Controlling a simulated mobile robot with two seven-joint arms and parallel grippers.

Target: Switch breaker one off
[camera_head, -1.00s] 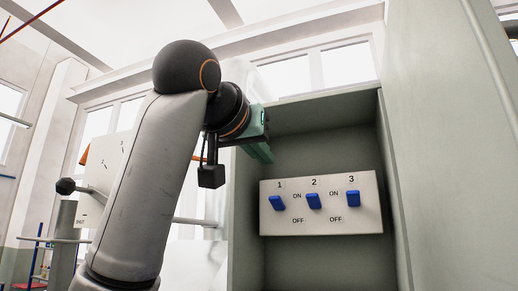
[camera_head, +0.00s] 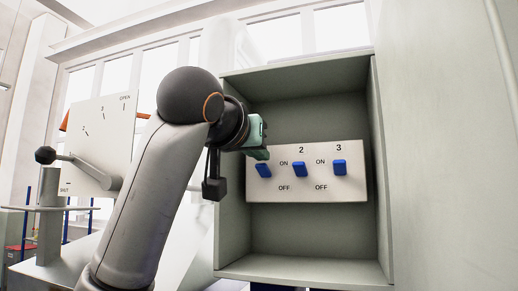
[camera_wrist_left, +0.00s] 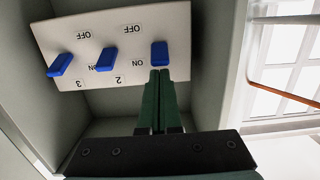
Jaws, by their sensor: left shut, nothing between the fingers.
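The white breaker panel (camera_head: 345,190) is at the back of an open grey-green cabinet and carries three blue levers. Breaker one (camera_head: 263,170) is the leftmost lever; breaker two (camera_head: 299,169) and breaker three (camera_head: 339,167) are to its right. All three levers sit nearer the ON labels than the OFF labels. My left gripper (camera_head: 261,154) is shut and empty, just above breaker one, and hides its number. In the left wrist view, turned upside down, its green fingertips (camera_wrist_left: 158,74) end right at the edge of breaker one (camera_wrist_left: 160,53); contact is unclear. My right gripper is out of view.
The cabinet's left wall (camera_head: 232,215) stands close beside my left wrist, and its floor (camera_head: 305,270) is empty. On the left, a white board (camera_head: 98,135) marked OPEN and SHUT has a lever with a black knob (camera_head: 45,155).

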